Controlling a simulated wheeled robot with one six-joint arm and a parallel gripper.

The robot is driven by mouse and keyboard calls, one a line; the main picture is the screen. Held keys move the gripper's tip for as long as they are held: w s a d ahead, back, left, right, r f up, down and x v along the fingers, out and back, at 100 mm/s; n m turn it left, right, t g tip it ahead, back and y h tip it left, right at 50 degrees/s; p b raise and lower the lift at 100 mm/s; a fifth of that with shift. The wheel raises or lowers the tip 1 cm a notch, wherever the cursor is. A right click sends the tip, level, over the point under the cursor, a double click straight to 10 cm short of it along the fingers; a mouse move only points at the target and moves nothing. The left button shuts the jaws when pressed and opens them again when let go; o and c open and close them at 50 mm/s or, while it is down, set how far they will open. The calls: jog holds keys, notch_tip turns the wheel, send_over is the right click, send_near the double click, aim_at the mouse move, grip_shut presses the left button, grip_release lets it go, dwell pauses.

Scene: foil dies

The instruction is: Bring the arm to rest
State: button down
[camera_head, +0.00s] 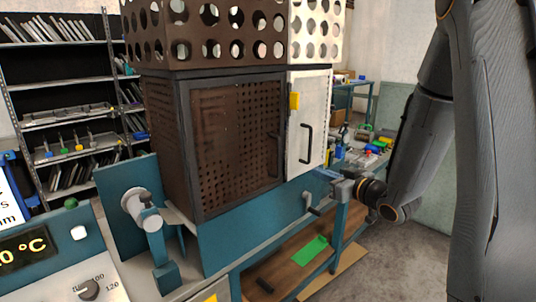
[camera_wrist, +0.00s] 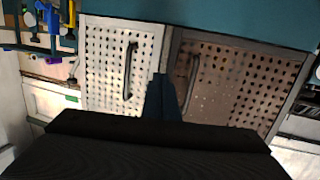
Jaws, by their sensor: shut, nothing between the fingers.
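My gripper (camera_head: 329,179) is at the end of my arm, right of centre in the head view, just in front of the lower part of the cabinet. In the wrist view the dark fingers of my gripper (camera_wrist: 163,90) are together with nothing between them. They point towards the seam between a white perforated door (camera_wrist: 105,60) and a brown perforated door (camera_wrist: 235,75). The fingers look apart from both door handles. My arm comes down from the upper right in the head view.
The cabinet's brown door (camera_head: 240,150) and white door (camera_head: 311,115) look shut. A metal shelf unit (camera_head: 70,127) stands behind at left. A dial panel (camera_head: 55,250) is at lower left. A green piece (camera_head: 311,250) lies on the low wooden shelf. Floor shows at right.

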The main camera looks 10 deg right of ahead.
jog(key=s+a+f+m+g+h, duration=0.1)
jog(key=s+f+m+g+h, duration=0.1)
jog(key=s+f+g+h, duration=0.45)
jog(key=s+f+m+g+h, duration=0.1)
jog(key=s+f+m+g, duration=0.15)
jog(key=s, duration=0.65)
jog(key=s+a+g, duration=0.2)
jog(key=s, duration=0.4)
jog(key=s+a+g, duration=0.2)
jog(key=s+g, duration=0.1)
jog(key=s, duration=0.4)
jog(key=shift+s+a+f+m, duration=0.15)
jog(key=shift+a+f+m, duration=0.2)
jog(key=shift+a+f, duration=0.05)
jog(key=shift+d+y, duration=0.1)
jog(key=shift+y, duration=0.15)
